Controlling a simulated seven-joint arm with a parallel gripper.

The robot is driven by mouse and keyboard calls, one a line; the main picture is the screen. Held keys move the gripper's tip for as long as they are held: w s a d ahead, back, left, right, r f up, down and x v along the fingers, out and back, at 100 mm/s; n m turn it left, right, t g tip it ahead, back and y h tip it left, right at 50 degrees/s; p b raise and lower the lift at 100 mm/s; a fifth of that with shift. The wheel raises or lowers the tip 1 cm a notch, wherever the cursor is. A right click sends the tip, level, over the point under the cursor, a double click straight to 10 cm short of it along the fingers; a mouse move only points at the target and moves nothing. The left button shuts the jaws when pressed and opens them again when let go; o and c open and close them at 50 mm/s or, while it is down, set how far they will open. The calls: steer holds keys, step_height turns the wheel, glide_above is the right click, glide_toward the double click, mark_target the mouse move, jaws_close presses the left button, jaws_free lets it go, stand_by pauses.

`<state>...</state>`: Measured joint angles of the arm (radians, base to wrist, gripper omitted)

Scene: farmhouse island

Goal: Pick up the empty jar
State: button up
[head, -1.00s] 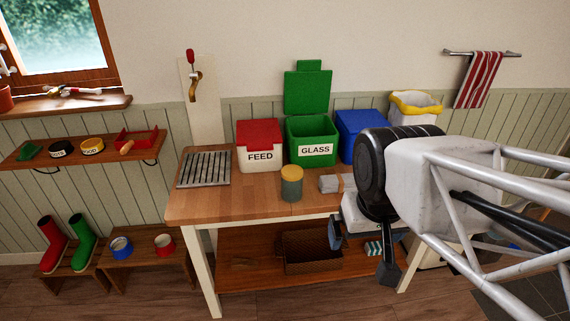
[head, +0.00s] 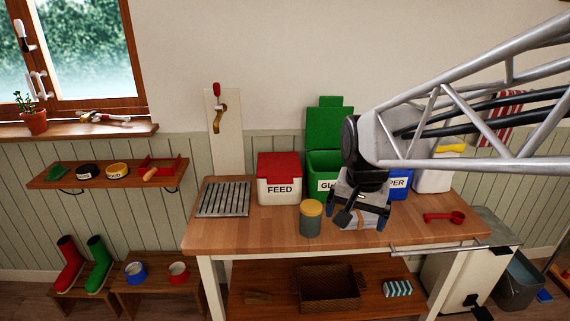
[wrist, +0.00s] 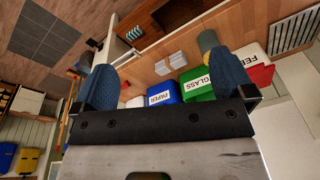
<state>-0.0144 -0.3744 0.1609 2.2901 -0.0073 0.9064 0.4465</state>
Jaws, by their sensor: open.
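A grey-green jar with a yellow lid (head: 311,220) stands upright on the wooden worktop, in front of the feed and glass bins. I cannot tell whether it is empty. My gripper (head: 362,217) is open, to the right of the jar and apart from it, with nothing seen between its fingers. In the wrist view, the two blue-padded fingers (wrist: 163,72) are spread wide. The jar (wrist: 208,41) shows there just beyond the right finger, partly hidden by it.
The red-lidded FEED bin (head: 279,180), open green GLASS bin (head: 322,165) and blue PAPER bin (head: 398,184) line the back of the worktop (head: 250,233). A slatted metal rack (head: 224,199) lies left and a red scoop (head: 445,217) right. Pale blocks (wrist: 177,60) sit near my gripper.

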steer(key=w+a+f+m, duration=0.1)
steer(key=w+f+m, duration=0.2)
steer(key=w, duration=0.5)
steer(key=w+a+f+m, duration=0.1)
steer(key=w+f+m, duration=0.15)
steer(key=w, duration=0.65)
steer(key=m+g, duration=0.2)
steer(key=m, duration=0.2)
glide_toward(310, 205)
steer(key=f, duration=0.2)
steer(key=s+f, duration=0.1)
steer(key=f, duration=0.2)
steer(key=shift+s+d, duration=0.1)
steer(key=shift+w+f+m, duration=0.35)
steer(key=shift+w+f, duration=0.1)
steer(key=shift+f, duration=0.05)
steer(key=shift+f, duration=1.3)
steer(key=shift+f, duration=2.6)
